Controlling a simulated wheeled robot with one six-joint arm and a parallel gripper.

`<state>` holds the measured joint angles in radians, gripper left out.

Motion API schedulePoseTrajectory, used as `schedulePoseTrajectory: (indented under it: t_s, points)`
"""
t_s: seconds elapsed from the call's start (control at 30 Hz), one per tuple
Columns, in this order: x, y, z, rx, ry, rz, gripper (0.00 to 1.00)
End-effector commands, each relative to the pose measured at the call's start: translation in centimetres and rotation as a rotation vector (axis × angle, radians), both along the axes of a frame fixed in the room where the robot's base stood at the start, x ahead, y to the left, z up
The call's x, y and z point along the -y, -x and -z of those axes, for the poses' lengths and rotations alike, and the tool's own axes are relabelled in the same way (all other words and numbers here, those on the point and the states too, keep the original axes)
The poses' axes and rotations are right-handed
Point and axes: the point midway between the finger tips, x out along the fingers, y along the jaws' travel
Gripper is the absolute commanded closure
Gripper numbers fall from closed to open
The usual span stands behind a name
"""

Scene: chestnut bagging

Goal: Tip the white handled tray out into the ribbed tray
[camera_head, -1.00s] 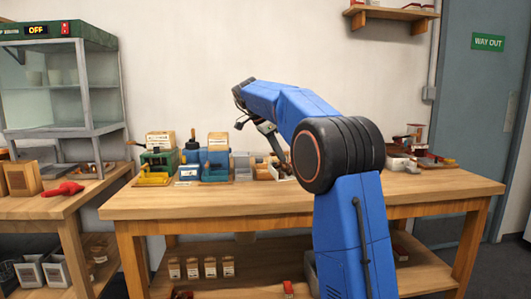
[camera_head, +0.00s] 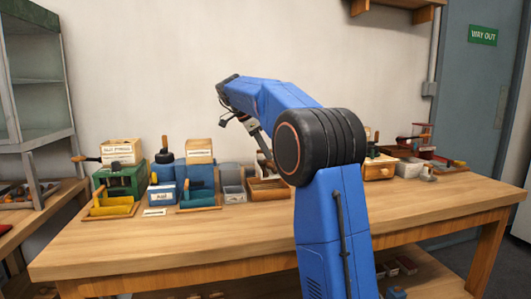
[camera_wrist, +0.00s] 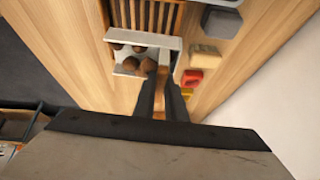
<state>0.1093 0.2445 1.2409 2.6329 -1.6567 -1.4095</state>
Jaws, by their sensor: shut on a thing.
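The white handled tray (camera_wrist: 155,41) is in the wrist view with several brown chestnuts in it. My gripper (camera_wrist: 163,76) is shut on it at its near side; the handle is mostly hidden between the dark fingers. The ribbed tray (camera_wrist: 148,14), brown with dark slats, lies just beyond the white tray and is cut off by the top edge of the view. I cannot tell the height between them. In the head view a wooden tray (camera_head: 270,194) stands on the bench below my gripper, which my arm partly hides.
The wooden bench (camera_head: 200,240) has a clear front strip. Left of the wooden tray stand a grey bin (camera_head: 232,195), a blue box (camera_head: 200,180) and a green box (camera_head: 125,180). The wrist view shows a tan block (camera_wrist: 206,56) and a red thing (camera_wrist: 192,77) at the right.

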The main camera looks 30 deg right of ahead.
Motion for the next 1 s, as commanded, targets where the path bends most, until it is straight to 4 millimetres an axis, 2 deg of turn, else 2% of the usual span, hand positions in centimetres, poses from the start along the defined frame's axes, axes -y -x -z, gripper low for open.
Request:
schedulePoseTrajectory:
  t_s: [0.23,0.5,1.0]
  points:
    - [-0.1,0.5,0.1,0.045,0.015,-0.001,1.0]
    - [-0.6,1.9,0.5,0.191,0.057,-0.002,1.0]
    - [-1.5,5.0,-1.0,0.502,0.152,-0.003,1.0]
